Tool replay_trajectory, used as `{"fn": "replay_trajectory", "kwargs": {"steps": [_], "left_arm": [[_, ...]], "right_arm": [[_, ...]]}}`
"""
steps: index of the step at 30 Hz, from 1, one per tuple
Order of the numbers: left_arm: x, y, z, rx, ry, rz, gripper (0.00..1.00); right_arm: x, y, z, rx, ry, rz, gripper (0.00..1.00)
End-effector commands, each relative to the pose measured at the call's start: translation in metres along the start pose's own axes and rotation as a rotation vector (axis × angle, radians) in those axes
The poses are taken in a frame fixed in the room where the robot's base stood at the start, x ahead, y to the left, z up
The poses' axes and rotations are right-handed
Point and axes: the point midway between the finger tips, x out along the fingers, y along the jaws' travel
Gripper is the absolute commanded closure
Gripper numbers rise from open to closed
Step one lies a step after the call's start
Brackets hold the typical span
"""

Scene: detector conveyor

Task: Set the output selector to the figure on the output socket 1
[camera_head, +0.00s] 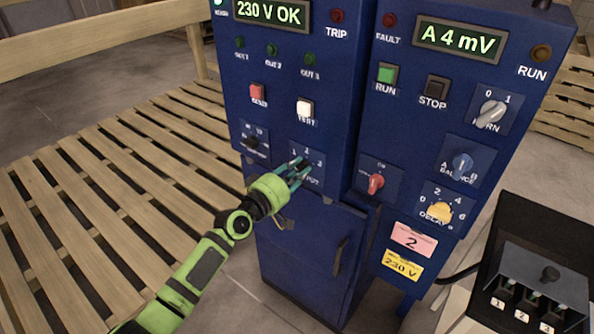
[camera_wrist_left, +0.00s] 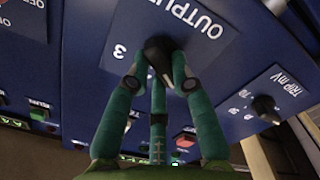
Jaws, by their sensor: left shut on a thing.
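The output selector is a black knob (camera_wrist_left: 158,50) on a blue plate marked OUTPUT (camera_wrist_left: 198,20) in the left wrist view. A figure 3 shows beside the knob there. In the head view the plate (camera_head: 293,152) shows figures 1, 2 and 3 on the blue cabinet. My left gripper (camera_head: 299,169) has its green fingers shut on the knob, and it also shows in the left wrist view (camera_wrist_left: 160,76). The fingers hide most of the knob, and I cannot tell which figure it points to. My right gripper is not in view.
A dark box (camera_head: 545,272) at the lower right has slots tagged 1, 2 and 3. A pink label (camera_head: 414,240) reads 2, and a yellow label (camera_head: 403,264) reads 230 V. A red knob (camera_head: 376,183) sits right of the gripper. A slatted pallet (camera_head: 75,170) lies left.

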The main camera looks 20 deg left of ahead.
Motion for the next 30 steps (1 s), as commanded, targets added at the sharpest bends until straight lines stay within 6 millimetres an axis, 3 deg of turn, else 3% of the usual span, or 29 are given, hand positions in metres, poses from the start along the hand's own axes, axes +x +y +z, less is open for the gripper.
{"fn": "replay_trajectory", "kwargs": {"steps": [21, 22, 23, 30], "left_arm": [[0.0012, 0.0046, -0.0064, -0.075, 0.014, 0.011, 1.0], [0.0012, 0.0046, -0.0064, -0.074, 0.014, 0.011, 0.65], [0.0011, 0.0045, -0.0064, -0.074, 0.014, 0.01, 0.53], [0.0006, 0.002, -0.0037, -0.073, 0.008, 0.005, 0.52]], "right_arm": [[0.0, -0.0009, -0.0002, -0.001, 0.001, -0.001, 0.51], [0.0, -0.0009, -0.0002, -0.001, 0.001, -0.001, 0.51], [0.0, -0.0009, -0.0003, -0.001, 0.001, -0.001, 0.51], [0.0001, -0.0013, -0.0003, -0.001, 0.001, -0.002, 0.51]]}}
